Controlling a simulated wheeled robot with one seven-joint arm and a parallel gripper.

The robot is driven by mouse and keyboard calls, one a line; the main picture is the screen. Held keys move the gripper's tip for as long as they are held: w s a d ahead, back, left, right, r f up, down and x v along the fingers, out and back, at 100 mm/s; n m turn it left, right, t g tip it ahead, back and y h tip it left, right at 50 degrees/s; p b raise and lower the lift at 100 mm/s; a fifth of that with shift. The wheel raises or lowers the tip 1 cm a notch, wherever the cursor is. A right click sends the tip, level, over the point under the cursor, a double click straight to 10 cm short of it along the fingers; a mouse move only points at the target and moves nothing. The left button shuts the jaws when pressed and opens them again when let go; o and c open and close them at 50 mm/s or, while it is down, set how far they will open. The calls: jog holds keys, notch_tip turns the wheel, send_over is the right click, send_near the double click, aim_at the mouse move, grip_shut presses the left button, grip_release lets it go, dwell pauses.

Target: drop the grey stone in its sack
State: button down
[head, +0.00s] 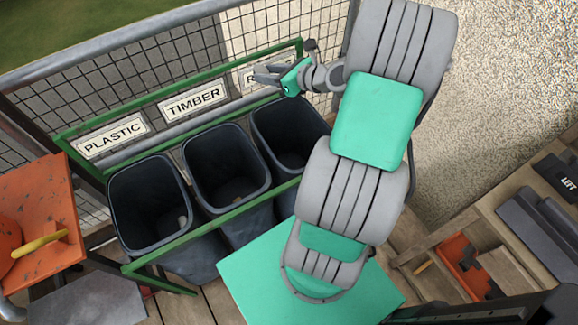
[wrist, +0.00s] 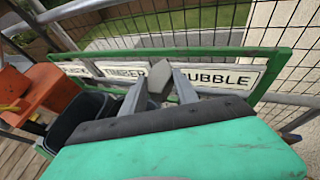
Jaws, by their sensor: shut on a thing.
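In the wrist view, a grey angular stone (wrist: 160,76) sits between the two fingers of my gripper (wrist: 160,90), which is shut on it. In the head view my gripper (head: 266,76) is raised above the back of the right sack, beside the partly covered rubble sign (head: 262,78); the stone is hard to make out there. Three dark open sacks stand in a green frame: the plastic sack (head: 117,205), the timber sack (head: 190,155) and the rubble sack (head: 262,125). The rubble sign (wrist: 222,77) reads clearly in the wrist view.
A green rail (head: 215,215) runs along the sacks' front, and a mesh fence (head: 130,75) stands behind. An orange stand (head: 45,205) with a yellow-handled item is at left. A wooden shelf (head: 450,240) with tools is at right.

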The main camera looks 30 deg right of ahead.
jog(key=s+d+r, duration=0.1)
jog(key=s+d, duration=0.3)
jog(key=d, duration=0.4)
jog(key=shift+n+y, duration=0.3)
jog(key=shift+n, duration=0.1)
notch_tip(320, 180, down, 6)
jog(key=b, duration=0.8)
jog(key=shift+s+d+r, duration=0.1)
jog(key=shift+s, duration=0.05)
jog(key=c, duration=0.9)
grip_release()
jog(key=shift+o, duration=0.2)
jog(key=v, duration=0.8)
jog(key=shift+r, duration=0.1)
